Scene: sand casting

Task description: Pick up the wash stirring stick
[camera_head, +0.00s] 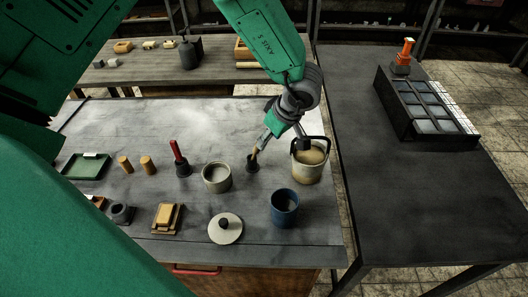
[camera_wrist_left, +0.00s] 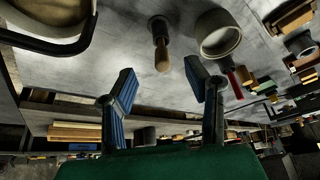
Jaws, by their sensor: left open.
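The likely wash stirring stick, a wooden-handled stick (camera_head: 254,152), stands in a small dark holder (camera_head: 252,166) on the grey table. The wooden handle (camera_wrist_left: 162,57) also shows in the left wrist view, pointing toward the gap between my fingers. My left gripper (camera_head: 283,140) is open and empty, close to the stick and beside the bucket. In the left wrist view its two blue-padded fingers (camera_wrist_left: 160,86) are spread apart, with the handle tip beyond them and between their lines. Contact is not visible. My right gripper is not in view.
A bucket of beige liquid (camera_head: 308,160) stands just right of the stick, its handle near my gripper. A grey pot (camera_head: 216,178), red-handled tool (camera_head: 179,155), blue cup (camera_head: 285,208) and round lid (camera_head: 225,229) stand around it. The table's back area (camera_head: 190,118) is clear.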

